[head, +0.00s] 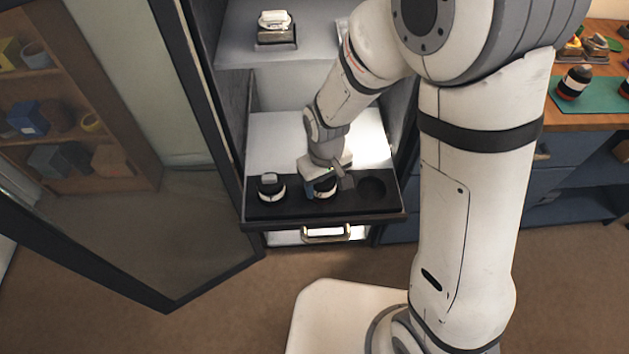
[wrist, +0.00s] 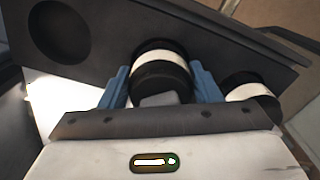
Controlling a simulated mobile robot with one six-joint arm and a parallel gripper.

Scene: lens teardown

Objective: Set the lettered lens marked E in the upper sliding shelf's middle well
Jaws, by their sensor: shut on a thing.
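The upper sliding shelf (head: 290,206) is pulled out of the cabinet and has a dark panel with a row of wells. My gripper (head: 322,187) is over the middle well, its blue fingers shut on a black lens with a white band (wrist: 160,68). The lens is upright at the middle well; I cannot tell whether it is fully seated. Its letter cannot be read. Another black-and-white lens (head: 271,187) stands in the left well; it shows at the right in the wrist view (wrist: 250,92). The right well (head: 372,187) is empty, also seen in the wrist view (wrist: 59,31).
A glass cabinet door (head: 130,130) stands open at the left. A lower drawer with a handle (head: 326,233) is beneath the shelf. A white-topped item (head: 275,28) sits on a higher shelf. More lenses (head: 573,83) stand on a green mat at the right.

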